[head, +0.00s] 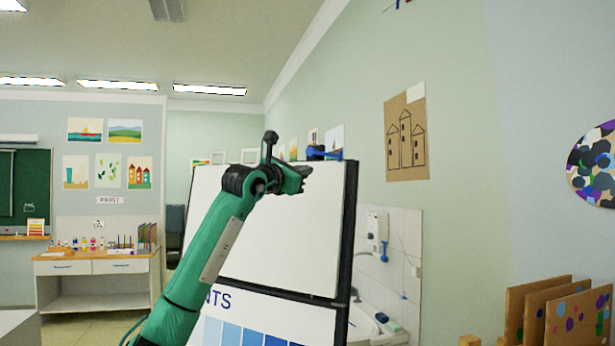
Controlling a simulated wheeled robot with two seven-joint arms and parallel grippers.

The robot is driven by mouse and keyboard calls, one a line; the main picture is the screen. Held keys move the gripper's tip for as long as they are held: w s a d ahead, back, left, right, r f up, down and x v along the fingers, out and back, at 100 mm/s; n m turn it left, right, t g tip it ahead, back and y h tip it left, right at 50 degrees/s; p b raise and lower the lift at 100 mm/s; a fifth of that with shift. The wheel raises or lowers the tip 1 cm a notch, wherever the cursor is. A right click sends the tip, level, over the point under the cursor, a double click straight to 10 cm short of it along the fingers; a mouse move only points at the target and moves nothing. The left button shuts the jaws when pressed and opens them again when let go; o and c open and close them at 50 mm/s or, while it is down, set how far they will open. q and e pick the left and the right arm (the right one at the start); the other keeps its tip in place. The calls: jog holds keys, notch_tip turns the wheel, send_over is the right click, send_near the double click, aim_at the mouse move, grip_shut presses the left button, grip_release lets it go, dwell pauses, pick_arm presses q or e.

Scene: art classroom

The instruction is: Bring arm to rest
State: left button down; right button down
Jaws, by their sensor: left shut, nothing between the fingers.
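My left arm is green and rises from the bottom of the head view, leaning right. My left gripper (304,171) is raised in front of the upper part of a white board (290,240). It is shut and empty. I cannot tell whether it touches the board. My right gripper is not in view.
The white board stands in a dark frame close in front. A sink (362,322) is behind it to the right. Brown boards (540,305) stand at the lower right. Pictures hang on the walls.

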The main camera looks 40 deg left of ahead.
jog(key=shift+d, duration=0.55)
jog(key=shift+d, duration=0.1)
